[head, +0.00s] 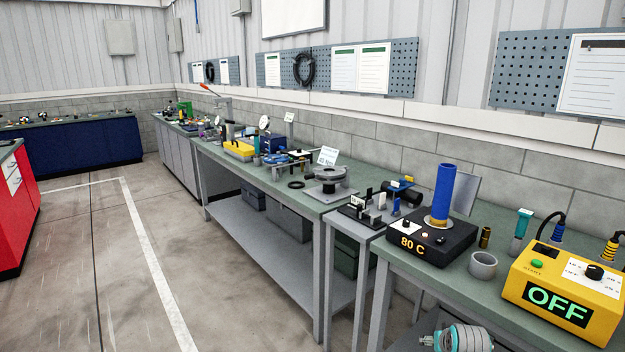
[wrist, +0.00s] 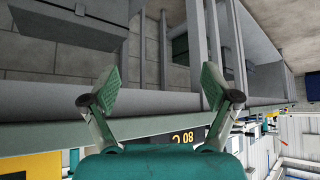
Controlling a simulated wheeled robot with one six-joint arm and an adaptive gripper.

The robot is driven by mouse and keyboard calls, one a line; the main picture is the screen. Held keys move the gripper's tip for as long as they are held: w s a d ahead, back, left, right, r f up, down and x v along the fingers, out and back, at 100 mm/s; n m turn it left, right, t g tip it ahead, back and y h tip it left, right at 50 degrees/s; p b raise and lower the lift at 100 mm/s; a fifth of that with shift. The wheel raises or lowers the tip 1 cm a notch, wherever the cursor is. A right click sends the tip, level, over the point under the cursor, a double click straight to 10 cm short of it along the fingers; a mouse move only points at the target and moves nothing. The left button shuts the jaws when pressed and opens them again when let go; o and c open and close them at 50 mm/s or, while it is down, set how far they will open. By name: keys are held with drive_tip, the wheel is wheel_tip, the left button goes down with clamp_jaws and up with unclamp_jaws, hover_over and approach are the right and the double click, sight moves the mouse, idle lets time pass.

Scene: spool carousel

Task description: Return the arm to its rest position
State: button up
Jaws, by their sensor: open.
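My gripper (wrist: 160,88) is open in the wrist view, its two green-padded fingers spread wide with nothing between them. Behind the fingers are the bench's front edge and the grey structure below it, and the picture is upside down. A black heater box reading 80 C (wrist: 182,138) shows partly behind the gripper body. In the head view a teal and grey part of my arm (head: 460,339) shows at the bottom edge, in front of the bench. My fingers are not visible there.
The heater box (head: 432,243) carries an upright blue cylinder (head: 443,192). A grey ring (head: 483,265) and a yellow control box reading OFF (head: 565,287) stand to its right. Several fixtures line the benches beyond. The floor (head: 110,260) at left is clear, with a red cabinet (head: 17,215) at the edge.

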drive_tip(key=s+a+f, duration=0.4)
drive_tip(key=s+f, duration=0.4)
drive_tip(key=s+a+f+n+t, duration=0.1)
drive_tip(key=s+a+f+t, duration=0.2)
drive_tip(key=s, duration=1)
drive_tip(key=s+a+f+t, duration=0.1)
drive_tip(key=s+a+f, duration=0.3)
drive_tip(key=s, duration=0.8)
drive_tip(key=s+a+r+t+y, duration=0.15)
drive_tip(key=s+r, duration=0.25)
drive_tip(key=s, duration=0.4)
drive_tip(key=s+a+r+h, duration=0.1)
drive_tip(key=s+a+r, duration=0.2)
drive_tip(key=s+r, duration=0.35)
drive_tip(key=s+a+r+n+t+y, duration=0.1)
drive_tip(key=s+r, duration=1)
drive_tip(key=s, duration=0.1)
drive_tip(key=shift+s+r, duration=0.2)
drive_tip(key=shift+s, duration=0.1)
